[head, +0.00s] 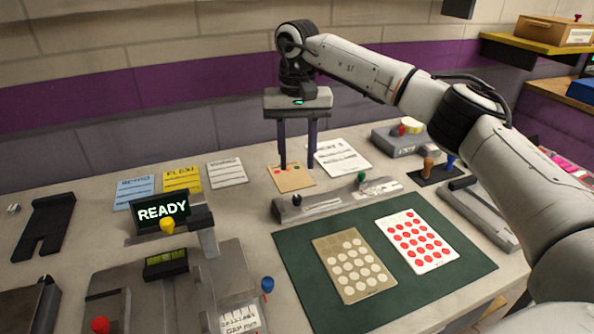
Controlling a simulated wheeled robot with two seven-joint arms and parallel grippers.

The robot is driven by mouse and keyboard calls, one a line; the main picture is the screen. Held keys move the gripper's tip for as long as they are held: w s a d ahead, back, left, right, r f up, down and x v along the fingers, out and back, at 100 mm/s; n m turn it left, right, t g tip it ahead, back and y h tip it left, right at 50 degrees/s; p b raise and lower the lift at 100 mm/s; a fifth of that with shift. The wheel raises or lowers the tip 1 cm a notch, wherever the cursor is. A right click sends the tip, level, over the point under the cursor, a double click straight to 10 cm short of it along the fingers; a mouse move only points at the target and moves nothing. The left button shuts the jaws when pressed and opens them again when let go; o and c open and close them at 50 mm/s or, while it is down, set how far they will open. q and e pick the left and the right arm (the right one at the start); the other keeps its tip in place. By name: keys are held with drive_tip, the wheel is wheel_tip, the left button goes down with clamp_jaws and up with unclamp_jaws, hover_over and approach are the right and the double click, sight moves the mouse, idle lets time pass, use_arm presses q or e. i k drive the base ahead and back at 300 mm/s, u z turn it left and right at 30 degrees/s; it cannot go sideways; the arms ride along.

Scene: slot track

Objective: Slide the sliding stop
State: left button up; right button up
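A long grey track (335,200) lies along the back edge of the green mat. A small black piece (296,201) sits near its left end, and a green knob (362,178) stands on its right part. I cannot tell for sure which of these is the sliding stop. My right gripper (297,160) points down behind the track, above a tan card (291,179). Its two dark fingers are apart with nothing between them, and it is clear of the track. My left gripper is not in view.
The green mat (297,262) holds two dotted cards (354,266) (417,241). A fixture with a READY display (161,212) and a yellow knob (167,226) stands at left. A grey box (402,139) is at the back right. Paper sheets (181,179) lie along the wall.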

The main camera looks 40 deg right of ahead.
sight(360, 183)
drive_tip(key=k, duration=1)
